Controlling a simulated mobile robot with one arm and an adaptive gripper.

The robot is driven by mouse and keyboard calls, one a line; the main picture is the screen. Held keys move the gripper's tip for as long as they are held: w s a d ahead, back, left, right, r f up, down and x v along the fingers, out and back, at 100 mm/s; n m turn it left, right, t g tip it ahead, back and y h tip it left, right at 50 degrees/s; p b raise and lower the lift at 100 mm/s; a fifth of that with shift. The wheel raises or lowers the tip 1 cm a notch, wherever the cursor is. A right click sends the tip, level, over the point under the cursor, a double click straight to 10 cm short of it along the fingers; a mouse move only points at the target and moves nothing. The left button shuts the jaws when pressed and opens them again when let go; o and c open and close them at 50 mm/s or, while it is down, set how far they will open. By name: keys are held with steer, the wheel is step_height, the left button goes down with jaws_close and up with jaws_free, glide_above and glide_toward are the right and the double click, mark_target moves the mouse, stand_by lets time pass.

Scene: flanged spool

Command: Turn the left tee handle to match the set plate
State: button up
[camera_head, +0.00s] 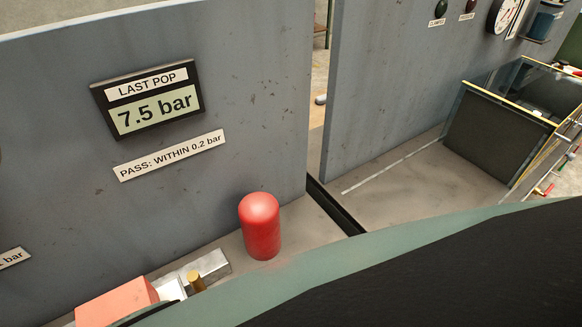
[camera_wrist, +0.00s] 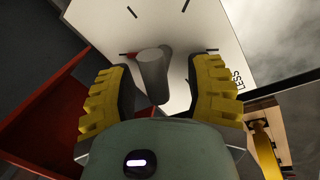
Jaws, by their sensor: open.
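My gripper (camera_wrist: 160,72) shows in the wrist view with its two yellow ridged fingers spread apart. A grey rounded handle (camera_wrist: 152,72) stands between the fingers, with visible gaps on both sides. It looks like a tee handle seen nearly end-on; its crossbar direction is hard to tell. Behind it is a white dial plate (camera_wrist: 215,35) with black tick marks, a small red mark (camera_wrist: 128,55) left of the handle, and the word "LESS" at its right edge. In the head view the handle and gripper are not visible. A cut-off label (camera_head: 14,258) ends in "bar"; I cannot tell whether it is the set plate.
A display (camera_head: 150,100) reads "LAST POP 7.5 bar", above a label (camera_head: 170,155) reading "PASS: WITHIN 0.2 bar". A red round-topped cylinder (camera_head: 260,226) stands on the bench beside a metal block (camera_head: 208,266). A glass-sided box (camera_head: 490,140) is at right. My arm covers the lower right.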

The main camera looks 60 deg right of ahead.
steer(key=shift+w+d+f, duration=0.1)
steer(key=shift+d+f, duration=0.05)
steer(key=shift+f, duration=0.4)
steer(key=shift+o, duration=0.4)
jaws_close()
